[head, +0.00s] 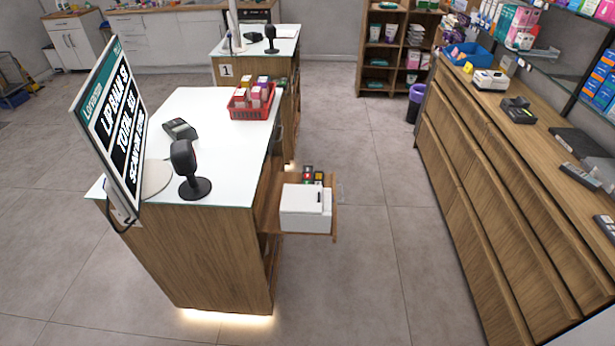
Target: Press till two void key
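A near white-topped wooden counter (217,110) stands left of centre; no number shows on it. On its right side a low wooden shelf (333,225) holds a white box-shaped device (305,208). Just behind that device is a small group of dark keys with coloured tops (313,177), red and green among them. Their lettering is too small to read, so I cannot tell which one is the void key. A farther counter (260,45) carries a sign with the number 1 (226,70). My gripper is not in view.
A long wooden drawer counter (490,160) runs along the right. Open tiled floor (375,200) lies between; a dark bin (415,103) stands farther back.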

